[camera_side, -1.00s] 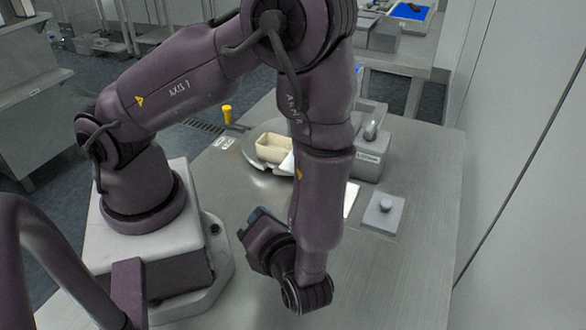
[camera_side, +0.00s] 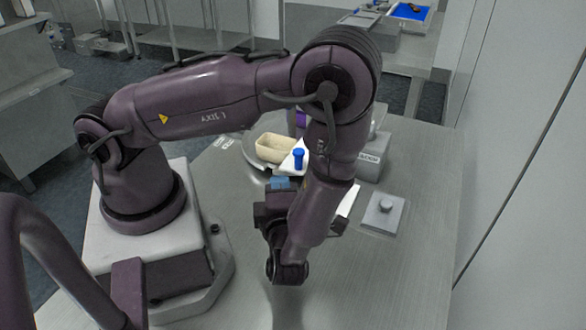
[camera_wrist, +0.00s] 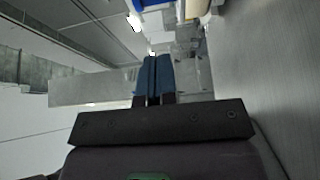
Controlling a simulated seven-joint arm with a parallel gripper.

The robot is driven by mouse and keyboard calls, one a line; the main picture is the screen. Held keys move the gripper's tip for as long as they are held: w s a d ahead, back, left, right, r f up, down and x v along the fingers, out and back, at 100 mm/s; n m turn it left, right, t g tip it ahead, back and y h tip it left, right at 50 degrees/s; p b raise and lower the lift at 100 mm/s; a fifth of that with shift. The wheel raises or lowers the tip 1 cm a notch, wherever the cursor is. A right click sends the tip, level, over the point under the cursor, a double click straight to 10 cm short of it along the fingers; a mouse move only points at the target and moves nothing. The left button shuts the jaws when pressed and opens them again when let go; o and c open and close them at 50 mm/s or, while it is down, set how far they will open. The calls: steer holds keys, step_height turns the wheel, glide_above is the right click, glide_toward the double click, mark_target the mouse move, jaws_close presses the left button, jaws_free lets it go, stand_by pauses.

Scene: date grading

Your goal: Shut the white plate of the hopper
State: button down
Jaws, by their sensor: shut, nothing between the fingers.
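A white plate-like piece (camera_side: 287,166) lies beside the beige bin, partly hidden by my arm, with a blue knob (camera_side: 299,155) standing at it. Another white strip (camera_side: 349,201) shows to the right of my forearm. I cannot tell for sure which is the hopper's plate, nor whether it is open. A grey labelled box (camera_side: 371,166) stands behind my arm, partly hidden. My gripper (camera_side: 281,183) is low in front of the white piece, its blue fingers pointing toward it. In the wrist view the fingers (camera_wrist: 154,77) are together and empty.
A grey block with a round knob (camera_side: 383,213) lies at the right. A purple item (camera_side: 301,118) is partly hidden behind my arm. The front right of the steel table (camera_side: 390,285) is clear.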

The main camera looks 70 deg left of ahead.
mark_target(293, 169)
steer(key=shift+w+a, duration=1.9)
steer(key=shift+w, duration=0.1)
steer(key=shift+a, duration=0.1)
steer(key=w+a, duration=0.6)
steer(key=shift+w+a, duration=0.35)
